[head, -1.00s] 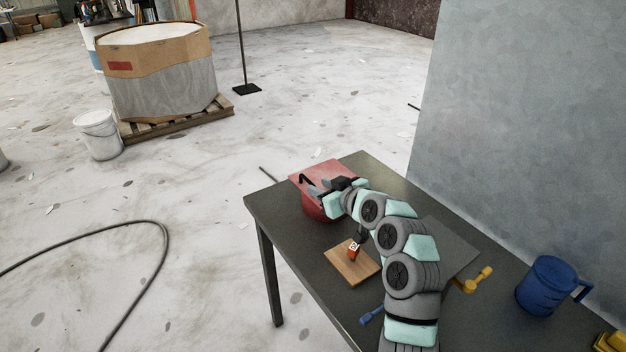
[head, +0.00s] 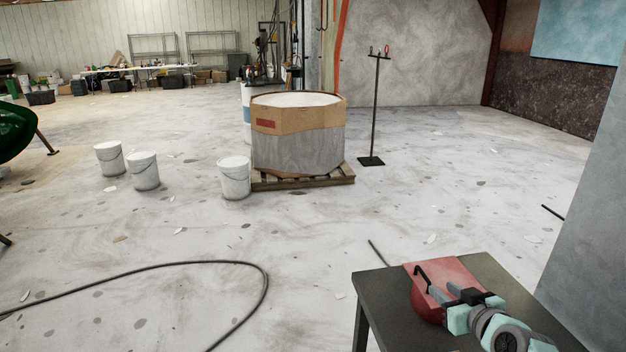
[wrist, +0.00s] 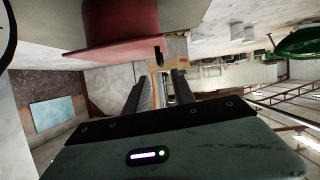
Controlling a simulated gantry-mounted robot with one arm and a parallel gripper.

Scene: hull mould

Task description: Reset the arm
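My gripper (head: 444,288) is at the lower right of the head view, over the red container (head: 425,303) on the dark table. Its two grey fingers are spread apart with nothing between them. In the wrist view the fingers of my gripper (wrist: 156,85) also stand apart, with only far background between them. My arm reaches in from the bottom right and hides part of the table.
The dark table (head: 375,290) stands at the lower right, beside a grey panel (head: 590,230). A large drum on a pallet (head: 298,140), white buckets (head: 234,178) and a black stand (head: 373,110) are on the floor. A black hose (head: 262,290) curves across open floor.

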